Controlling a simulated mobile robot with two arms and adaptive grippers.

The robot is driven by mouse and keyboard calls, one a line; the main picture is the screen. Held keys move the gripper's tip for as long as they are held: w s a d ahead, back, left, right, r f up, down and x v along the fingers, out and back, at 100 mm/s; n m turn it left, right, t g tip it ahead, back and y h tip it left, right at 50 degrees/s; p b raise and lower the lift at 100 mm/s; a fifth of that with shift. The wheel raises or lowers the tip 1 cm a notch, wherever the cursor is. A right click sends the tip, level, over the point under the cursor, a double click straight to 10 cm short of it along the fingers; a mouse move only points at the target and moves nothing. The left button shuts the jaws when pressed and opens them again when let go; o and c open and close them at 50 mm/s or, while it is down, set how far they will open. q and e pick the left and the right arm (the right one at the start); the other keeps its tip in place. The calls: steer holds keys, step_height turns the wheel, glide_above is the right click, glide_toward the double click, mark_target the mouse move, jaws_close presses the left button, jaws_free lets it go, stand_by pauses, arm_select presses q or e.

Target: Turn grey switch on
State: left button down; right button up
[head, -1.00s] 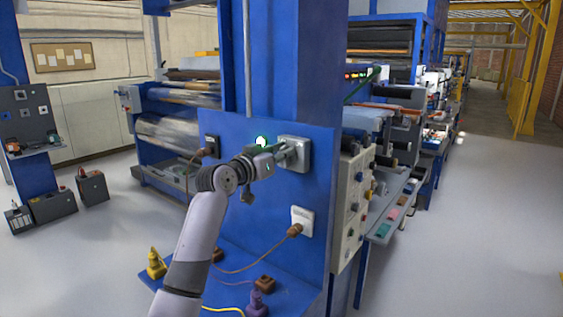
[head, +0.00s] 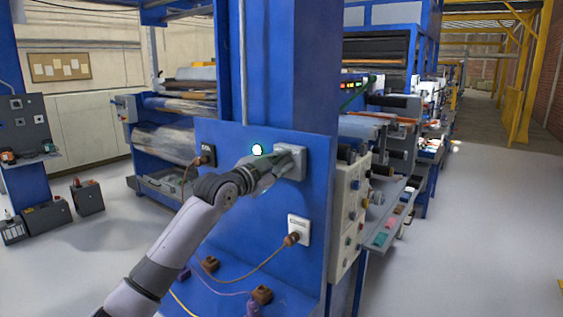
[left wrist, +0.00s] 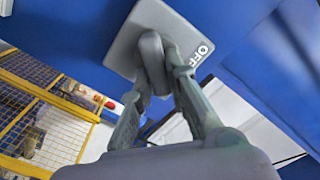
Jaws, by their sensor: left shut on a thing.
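The grey switch (head: 296,150) is a square grey box on the blue panel of the column. It also shows in the left wrist view, where its grey plate (left wrist: 185,22) carries a rounded grey handle (left wrist: 152,62) and the word OFF beside it. My left gripper (head: 287,166) is at the switch in the head view. In the left wrist view my left gripper (left wrist: 158,82) has its two fingers closed on the handle, one on each side. The fingers and hand hide part of the switch in the head view. My right gripper is not in view.
A black socket (head: 208,155) and a white socket (head: 299,229) with a brown plug are on the same panel. Plugs and cables lie on the blue ledge below. Open grey floor is at the right.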

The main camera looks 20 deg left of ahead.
arm_select(q)
steer(key=shift+f+m, duration=0.15)
steer(key=shift+m, duration=0.35)
steer(key=c, duration=1.6)
jaws_free()
steer(key=shift+o, duration=0.2)
steer(key=shift+s, duration=0.15)
steer(key=v, duration=1.1)
steer(key=shift+s, duration=0.35)
steer(key=shift+a, duration=0.1)
